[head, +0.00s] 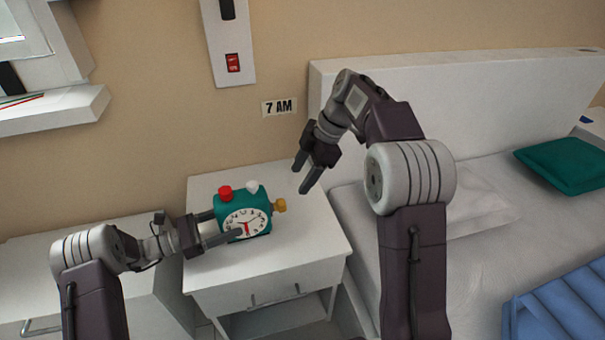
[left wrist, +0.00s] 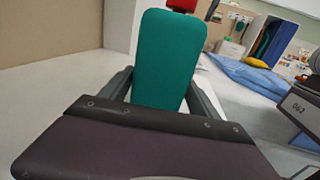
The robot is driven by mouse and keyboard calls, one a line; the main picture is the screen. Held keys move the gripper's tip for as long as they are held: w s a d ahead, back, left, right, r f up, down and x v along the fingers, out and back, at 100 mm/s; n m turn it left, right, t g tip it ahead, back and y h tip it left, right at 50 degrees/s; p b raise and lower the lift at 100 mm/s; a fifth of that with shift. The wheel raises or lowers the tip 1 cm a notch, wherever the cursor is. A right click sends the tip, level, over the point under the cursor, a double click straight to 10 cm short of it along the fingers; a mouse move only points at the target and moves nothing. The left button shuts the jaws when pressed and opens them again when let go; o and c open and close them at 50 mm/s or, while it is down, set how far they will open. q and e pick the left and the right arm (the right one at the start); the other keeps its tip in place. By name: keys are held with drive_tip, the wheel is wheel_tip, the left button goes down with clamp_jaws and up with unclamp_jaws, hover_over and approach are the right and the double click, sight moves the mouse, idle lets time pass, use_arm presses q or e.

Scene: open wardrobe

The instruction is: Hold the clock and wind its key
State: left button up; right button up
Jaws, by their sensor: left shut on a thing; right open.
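The teal clock (head: 243,212) stands on the white nightstand (head: 310,240). It has a white dial, a red button and a white button on top. Its yellow key (head: 280,205) sticks out on the right side. My left gripper (head: 222,227) is shut on the clock from the left, with one finger in front of the dial. In the left wrist view the clock's teal side (left wrist: 165,60) stands between the two fingers. My right gripper (head: 307,179) is open and empty, above and to the right of the key, apart from it.
A bed with a white headboard (head: 470,100), a green pillow (head: 570,162) and a blue blanket (head: 560,305) is on the right. A "7 AM" sign (head: 280,107) hangs on the wall behind. The nightstand's top is bare around the clock.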

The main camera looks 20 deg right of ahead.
drive_tip(key=m+t+y, duration=0.8)
drive_tip(key=m+t, duration=0.1)
drive_tip(key=m, duration=1.8)
approach(283, 205)
drive_tip(key=shift+s+d+f, duration=0.15)
drive_tip(key=shift+d+f, duration=0.2)
drive_tip(key=shift+f, duration=0.2)
drive_tip(key=shift+d+f+m+t, duration=0.15)
drive_tip(key=shift+d+m+t, duration=0.2)
drive_tip(key=shift+m, duration=0.25)
drive_tip(key=x, duration=1.2)
drive_tip(key=shift+f, duration=0.15)
drive_tip(key=shift+c, duration=0.3)
